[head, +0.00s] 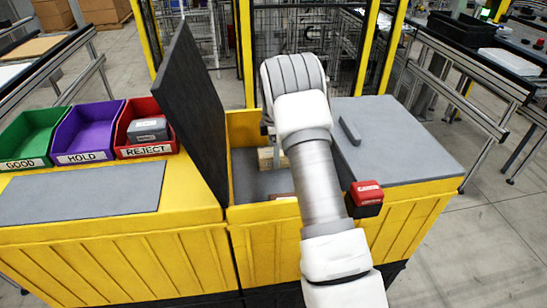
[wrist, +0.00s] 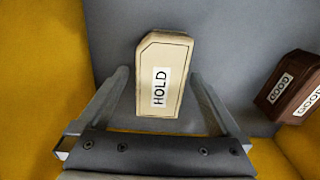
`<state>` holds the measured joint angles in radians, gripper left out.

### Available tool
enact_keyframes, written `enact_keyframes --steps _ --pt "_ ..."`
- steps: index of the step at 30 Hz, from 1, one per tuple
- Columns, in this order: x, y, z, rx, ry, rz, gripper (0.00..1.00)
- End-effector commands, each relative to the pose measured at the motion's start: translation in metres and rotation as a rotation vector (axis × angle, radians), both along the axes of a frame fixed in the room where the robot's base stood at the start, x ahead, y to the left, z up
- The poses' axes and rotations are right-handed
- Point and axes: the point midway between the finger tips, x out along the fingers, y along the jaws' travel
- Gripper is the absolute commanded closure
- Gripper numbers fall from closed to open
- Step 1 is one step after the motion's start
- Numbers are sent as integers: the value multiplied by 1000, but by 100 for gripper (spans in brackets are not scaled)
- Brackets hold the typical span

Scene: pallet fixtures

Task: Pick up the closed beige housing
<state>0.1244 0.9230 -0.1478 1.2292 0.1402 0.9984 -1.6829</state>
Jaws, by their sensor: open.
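The beige housing (wrist: 165,52) lies on the grey floor of the open yellow bin, its HOLD label facing up and its lid face looking closed. It also shows partly in the head view (head: 265,163), behind my arm. My gripper (wrist: 159,75) is open above it, with one finger to each side of the housing's lower part. I see a gap on both sides, and the housing is not gripped. In the head view my gripper is mostly hidden by the arm.
A dark raised lid (head: 190,110) stands left of the bin. Green (head: 32,138), purple (head: 88,132) and red (head: 146,150) trays stand farther left; the red one holds a grey housing.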

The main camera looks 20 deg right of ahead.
Motion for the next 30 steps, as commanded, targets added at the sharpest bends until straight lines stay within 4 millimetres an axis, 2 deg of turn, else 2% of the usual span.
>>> enact_keyframes --steps 6,21,23,30 --pt "0 0 -1 0 0 0 0" --pt "0 0 -1 0 0 1 90" --pt "0 0 -1 0 0 0 99" --pt "0 0 2 0 -1 1 100"
